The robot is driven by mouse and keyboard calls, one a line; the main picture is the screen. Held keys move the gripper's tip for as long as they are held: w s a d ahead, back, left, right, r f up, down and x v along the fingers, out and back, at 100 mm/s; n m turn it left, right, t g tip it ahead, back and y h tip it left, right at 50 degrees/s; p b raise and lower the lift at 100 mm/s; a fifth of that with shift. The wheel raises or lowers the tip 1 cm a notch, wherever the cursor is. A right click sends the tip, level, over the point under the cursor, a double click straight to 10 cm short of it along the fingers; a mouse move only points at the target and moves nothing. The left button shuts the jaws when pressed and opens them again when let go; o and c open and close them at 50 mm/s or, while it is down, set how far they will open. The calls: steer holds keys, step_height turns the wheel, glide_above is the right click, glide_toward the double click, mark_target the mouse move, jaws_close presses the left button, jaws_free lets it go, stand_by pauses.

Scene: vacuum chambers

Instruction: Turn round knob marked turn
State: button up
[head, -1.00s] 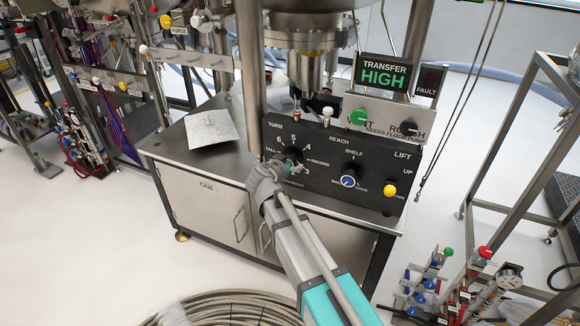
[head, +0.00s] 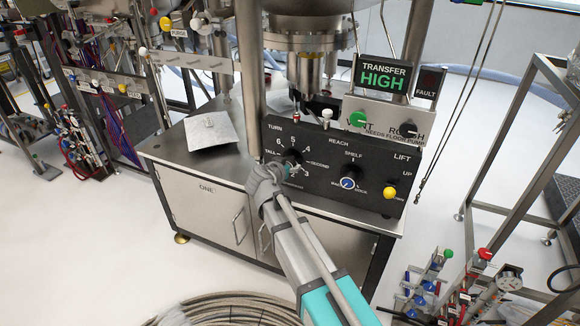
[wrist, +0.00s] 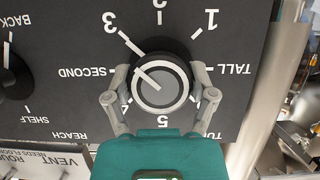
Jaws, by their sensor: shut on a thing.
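The round knob (wrist: 163,84) marked TURN sits on the black control panel (head: 330,150). In the wrist view it is upside down, with a pale ring and a white line pointing up-left, between the 3 and the word SECOND. My gripper (wrist: 160,72) is shut on it, one grey finger on each side. The lower rim of the knob faces my teal gripper body. In the head view my gripper (head: 288,171) is at the knob, partly hiding its lower part.
A SHELF knob (head: 348,183) is to the right, and it also shows in the wrist view (wrist: 14,78). A yellow knob (head: 390,193), a green VENT knob (head: 358,119) and a black ROUGH knob (head: 408,130) are nearby.

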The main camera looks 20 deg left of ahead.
steer(key=n+h, duration=0.2)
steer(key=shift+n+b, duration=0.3)
steer(key=shift+n, duration=0.1)
steer(key=shift+d+n+h+b, duration=0.1)
steer(key=shift+n+h+b, duration=0.6)
steer(key=shift+n+h, duration=0.65)
steer(key=shift+n+y, duration=0.25)
steer(key=shift+n, duration=0.1)
steer(key=o, duration=1)
steer(key=shift+o, duration=0.2)
steer(key=shift+s, duration=0.15)
